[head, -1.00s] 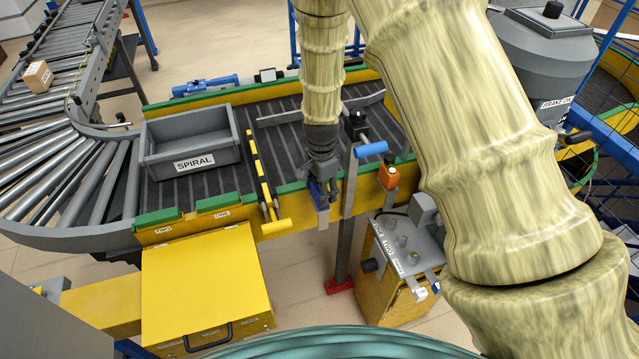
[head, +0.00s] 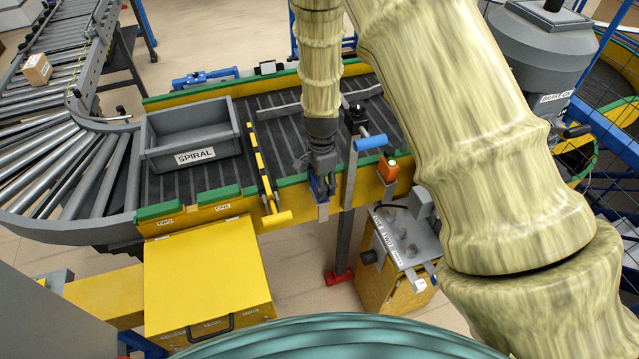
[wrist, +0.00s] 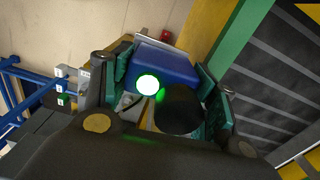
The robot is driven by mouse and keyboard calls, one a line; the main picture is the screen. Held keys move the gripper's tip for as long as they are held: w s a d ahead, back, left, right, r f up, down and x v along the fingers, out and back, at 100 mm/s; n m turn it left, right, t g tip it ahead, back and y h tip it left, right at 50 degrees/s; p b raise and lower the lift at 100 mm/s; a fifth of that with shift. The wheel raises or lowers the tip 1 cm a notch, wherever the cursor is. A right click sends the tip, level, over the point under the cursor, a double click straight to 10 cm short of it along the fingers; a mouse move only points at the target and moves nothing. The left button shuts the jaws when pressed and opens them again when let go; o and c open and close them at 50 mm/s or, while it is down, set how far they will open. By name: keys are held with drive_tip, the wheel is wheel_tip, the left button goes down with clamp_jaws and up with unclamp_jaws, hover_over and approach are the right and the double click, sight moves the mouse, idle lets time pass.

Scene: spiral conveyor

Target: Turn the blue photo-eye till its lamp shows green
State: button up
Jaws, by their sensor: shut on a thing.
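The blue photo-eye (wrist: 166,66) is between the two green-padded fingers of my gripper (wrist: 170,85) in the wrist view. Its round lamp (wrist: 148,85) glows green, and a dark round part (wrist: 180,108) sits beside the lamp. My gripper is shut on the photo-eye. In the head view my gripper (head: 321,188) points down at the front edge of the conveyor, left of a grey post. There the photo-eye is mostly hidden by the fingers.
A grey tote (head: 195,158) marked SPIRAL sits on the belt. A yellow-black bar (head: 262,165) crosses the belt left of my gripper.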

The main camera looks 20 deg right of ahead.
drive_tip(key=shift+m, duration=0.3)
idle(0.5)
drive_tip(key=o, duration=1)
drive_tip(key=shift+r+p, duration=0.15)
drive_tip(key=shift+p, duration=0.15)
drive_tip(key=shift+r+p, duration=1.55)
drive_tip(key=shift+r, duration=0.6)
drive_tip(key=shift+r+p, duration=0.3)
drive_tip(key=shift+r, duration=0.9)
